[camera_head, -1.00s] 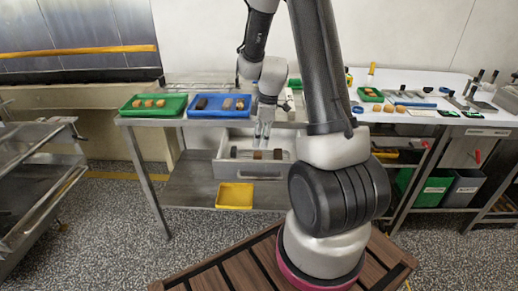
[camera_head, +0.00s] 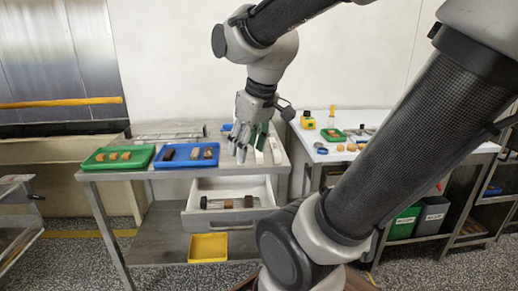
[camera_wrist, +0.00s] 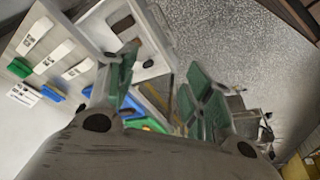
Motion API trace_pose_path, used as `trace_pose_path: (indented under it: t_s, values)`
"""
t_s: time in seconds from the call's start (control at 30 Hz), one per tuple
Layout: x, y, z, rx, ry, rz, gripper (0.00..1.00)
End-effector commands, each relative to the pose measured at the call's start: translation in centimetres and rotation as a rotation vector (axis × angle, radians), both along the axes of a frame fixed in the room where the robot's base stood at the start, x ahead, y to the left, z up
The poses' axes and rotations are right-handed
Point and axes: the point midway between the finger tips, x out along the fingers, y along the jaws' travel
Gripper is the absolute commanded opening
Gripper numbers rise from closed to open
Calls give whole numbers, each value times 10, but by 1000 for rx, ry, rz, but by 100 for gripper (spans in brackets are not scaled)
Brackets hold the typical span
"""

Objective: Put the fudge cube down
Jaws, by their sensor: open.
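My gripper (camera_head: 240,155) is open and empty, with its fingers pointing down, above the drawer and to the right of the blue tray. In the wrist view its green-padded fingers (camera_wrist: 158,100) are spread, with nothing between them. The open drawer (camera_head: 262,186) below holds a brown cube-like piece (camera_head: 248,201), another brown piece (camera_head: 228,204) beside it and a dark piece (camera_head: 204,202) at the left. I cannot tell for sure which one is the fudge cube. The drawer also shows in the wrist view (camera_wrist: 150,28), with dark pieces inside.
On the steel table are a green tray (camera_head: 92,164) with several brown pieces and a blue tray (camera_head: 160,165) with dark and brown bars. A yellow tray (camera_head: 208,248) lies below the drawer. A white-topped table with small items (camera_head: 340,147) stands at the right.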

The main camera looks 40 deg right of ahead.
Motion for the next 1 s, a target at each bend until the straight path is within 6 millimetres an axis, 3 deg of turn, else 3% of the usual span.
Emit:
trace_pose_path:
  t_s: [0.1,0.23,1.0]
  values:
    - [-30,3,7,25,-40,-109,51]
    - [-45,3,8,43,-59,-182,51]
    - [-48,3,8,48,-62,-199,51]
